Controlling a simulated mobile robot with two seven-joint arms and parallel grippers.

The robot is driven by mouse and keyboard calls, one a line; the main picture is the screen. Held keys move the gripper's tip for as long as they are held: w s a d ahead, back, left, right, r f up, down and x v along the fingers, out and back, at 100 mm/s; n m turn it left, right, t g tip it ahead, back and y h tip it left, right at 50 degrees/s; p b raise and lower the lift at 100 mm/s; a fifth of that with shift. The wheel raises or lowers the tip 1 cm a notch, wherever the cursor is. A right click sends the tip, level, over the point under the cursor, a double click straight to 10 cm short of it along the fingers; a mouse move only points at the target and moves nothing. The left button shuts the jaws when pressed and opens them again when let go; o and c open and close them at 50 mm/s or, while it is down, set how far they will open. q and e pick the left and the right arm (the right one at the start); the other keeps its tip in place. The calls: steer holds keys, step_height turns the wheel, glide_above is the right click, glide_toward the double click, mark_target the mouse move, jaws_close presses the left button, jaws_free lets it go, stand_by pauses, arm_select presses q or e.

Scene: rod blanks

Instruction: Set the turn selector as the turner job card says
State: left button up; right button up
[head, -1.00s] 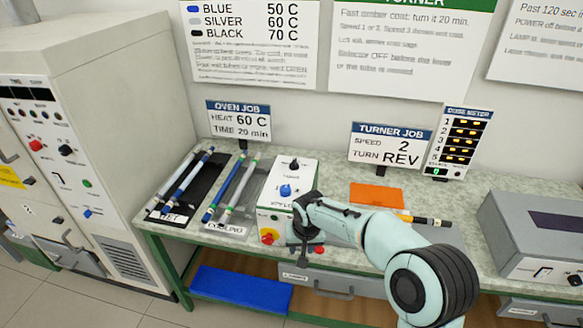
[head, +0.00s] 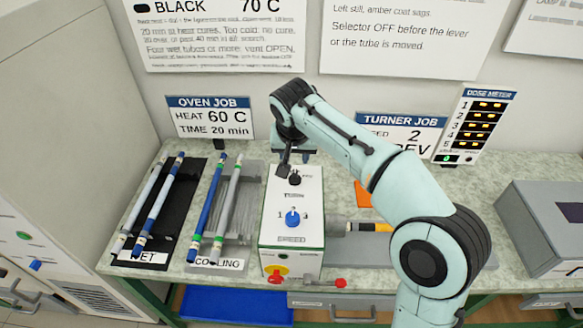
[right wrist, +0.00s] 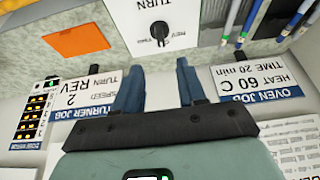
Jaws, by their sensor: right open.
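The turner box (head: 270,235) is a white and grey box on the bench. Its black turn selector (head: 294,179) is at the back of the top, behind the blue speed knob (head: 292,218). The selector also shows in the right wrist view (right wrist: 158,32), beside the word TURN; its setting is too small to tell. My right gripper (head: 284,164) is just above and behind the selector. In the wrist view its fingers (right wrist: 158,72) are open and empty, apart from the knob. The turner job card (right wrist: 78,92) reads speed 2, turn REV; my arm partly hides it in the head view.
Rods lie on the wet tray (head: 128,190) and the cooling tray (head: 243,232) to the left. The oven job card (head: 211,120) stands behind them. A red-tipped lever (head: 340,283) is at the box's front right. A dose meter (head: 472,125) stands back right.

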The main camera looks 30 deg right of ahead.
mark_target(295, 174)
steer(key=x, duration=1.1)
steer(key=shift+w+f, duration=0.1)
steer(key=shift+f, duration=0.3)
steer(key=shift+c, duration=0.3)
jaws_close()
